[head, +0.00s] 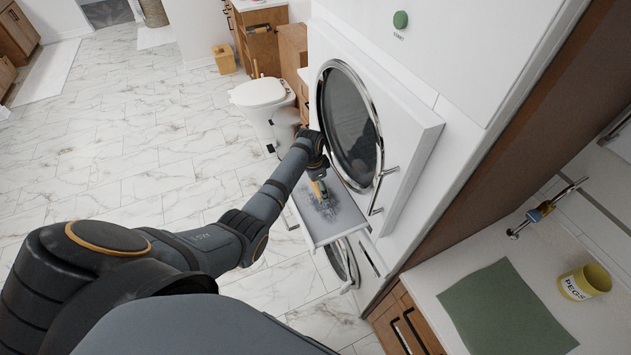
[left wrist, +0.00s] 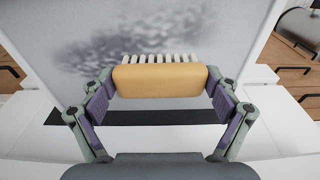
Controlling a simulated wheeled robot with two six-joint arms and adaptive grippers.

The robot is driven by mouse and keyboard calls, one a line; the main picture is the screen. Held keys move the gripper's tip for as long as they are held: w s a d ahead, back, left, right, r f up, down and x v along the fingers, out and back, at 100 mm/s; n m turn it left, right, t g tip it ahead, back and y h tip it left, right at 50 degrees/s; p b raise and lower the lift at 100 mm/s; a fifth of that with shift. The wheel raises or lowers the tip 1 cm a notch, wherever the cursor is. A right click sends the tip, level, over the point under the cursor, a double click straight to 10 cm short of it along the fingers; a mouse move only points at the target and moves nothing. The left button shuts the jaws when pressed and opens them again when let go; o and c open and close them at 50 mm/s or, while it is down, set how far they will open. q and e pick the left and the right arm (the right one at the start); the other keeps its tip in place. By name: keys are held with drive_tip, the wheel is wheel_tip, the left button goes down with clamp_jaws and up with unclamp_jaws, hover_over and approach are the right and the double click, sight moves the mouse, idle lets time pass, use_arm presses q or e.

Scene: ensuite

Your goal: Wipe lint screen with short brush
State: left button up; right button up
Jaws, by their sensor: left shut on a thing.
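The lint screen (head: 345,222) is a pale grey panel pulled out like a tray below the upper round machine door. A dark, speckled lint patch (left wrist: 115,45) lies on it, and it also shows in the head view. The short brush (left wrist: 160,80) has a tan block body and a row of white bristles. My left gripper (left wrist: 160,88) is shut on its body, one finger at each end. In the left wrist view the bristles point toward the screen, beside and partly over the lint patch. I cannot tell whether they touch it. The right gripper is out of view.
The chrome-rimmed door (head: 350,125) and its handle (head: 381,190) stand close beside the arm. A lower round door (head: 342,262) is under the screen. At right, a counter holds a green mat (head: 505,310) and a yellow pegs cup (head: 584,283). Open marble floor lies left.

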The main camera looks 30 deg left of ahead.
sight(333, 216)
use_arm(q)
drive_tip(key=shift+s+d+f, duration=0.1)
drive_tip(key=shift+s+d, duration=0.6)
drive_tip(key=shift+d, duration=0.2)
drive_tip(key=shift+s+d, duration=0.35)
drive_tip(key=shift+d, duration=0.15)
drive_tip(key=shift+s+d, duration=0.3)
drive_tip(key=shift+d, duration=0.15)
drive_tip(key=shift+s+d, duration=0.8)
drive_tip(key=shift+d, duration=0.1)
drive_tip(key=shift+s+d, duration=0.6)
drive_tip(key=shift+d, duration=0.25)
drive_tip(key=shift+s+d, duration=0.4)
drive_tip(key=shift+d, duration=0.1)
